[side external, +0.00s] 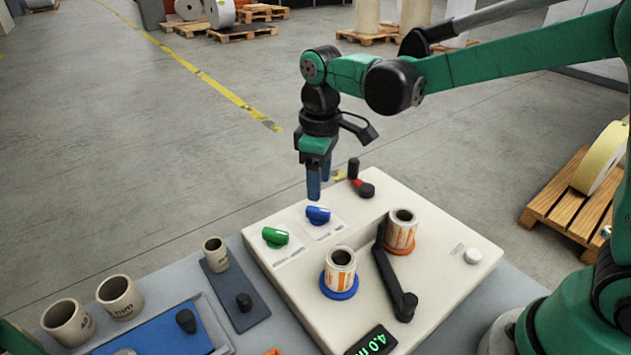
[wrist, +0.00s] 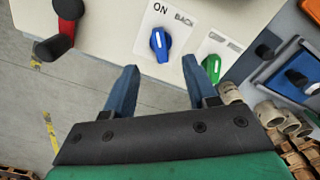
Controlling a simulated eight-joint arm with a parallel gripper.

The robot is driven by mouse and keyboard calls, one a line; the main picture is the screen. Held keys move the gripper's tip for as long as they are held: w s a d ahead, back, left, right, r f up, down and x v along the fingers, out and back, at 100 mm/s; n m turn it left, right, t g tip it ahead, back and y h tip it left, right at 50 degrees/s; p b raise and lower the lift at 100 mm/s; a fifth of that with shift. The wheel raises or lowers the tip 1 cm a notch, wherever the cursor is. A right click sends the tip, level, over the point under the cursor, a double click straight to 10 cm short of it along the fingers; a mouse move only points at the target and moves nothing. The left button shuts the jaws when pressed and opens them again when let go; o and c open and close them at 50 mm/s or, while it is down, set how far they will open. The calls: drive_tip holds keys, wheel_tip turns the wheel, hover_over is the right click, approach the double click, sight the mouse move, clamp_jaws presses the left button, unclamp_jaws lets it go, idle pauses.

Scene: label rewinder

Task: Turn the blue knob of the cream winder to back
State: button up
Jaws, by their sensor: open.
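The blue knob (side external: 318,215) sits on a white plate on the cream winder (side external: 440,305), near its far left edge. In the wrist view the blue knob (wrist: 160,44) shows a white line that points roughly towards the printed word ON; the word BACK is printed to the right of ON. My gripper (side external: 314,196) points down just above the blue knob. In the wrist view my gripper (wrist: 160,64) is open and empty, with one blue finger to each side of the knob's near end. The fingers do not appear to touch it.
A green knob (side external: 275,237) sits beside the blue one, near a fingertip in the wrist view (wrist: 211,66). A red and black lever (side external: 360,184) stands on the other side. Two orange-striped rolls (side external: 341,270) and a black arm (side external: 392,275) are further along the winder.

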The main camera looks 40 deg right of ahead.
sight(318, 209)
drive_tip(key=shift+f, duration=2.9)
clamp_jaws()
